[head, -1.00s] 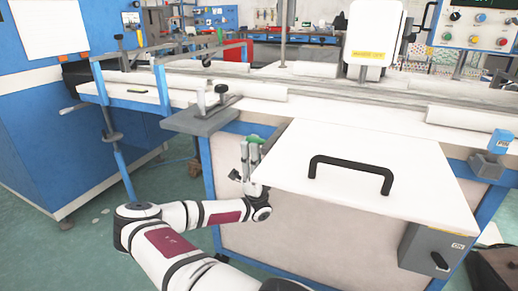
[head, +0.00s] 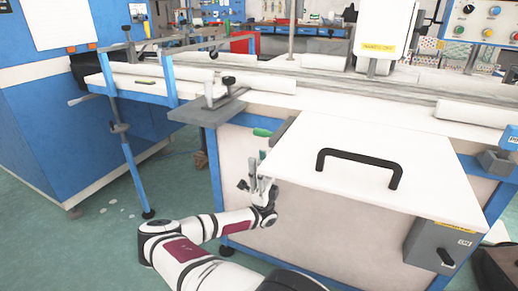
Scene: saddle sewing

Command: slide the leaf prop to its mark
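The leaf is a white flat panel (head: 425,196) with a black handle, standing out level from the front of the bench. A green knob (head: 262,132) on the bench front, left of the leaf's back corner, seems to belong to the leaf prop. A short grey bar (head: 284,127) shows between the knob and the leaf. The rest of the prop, under the leaf, is hidden, and I cannot make out a mark.
A grey control box (head: 439,247) hangs under the leaf's right side. A grey bracket with a clamp (head: 210,108) juts from the bench at upper left. A blue support leg (head: 135,175) stands left of my arm. Open floor lies between.

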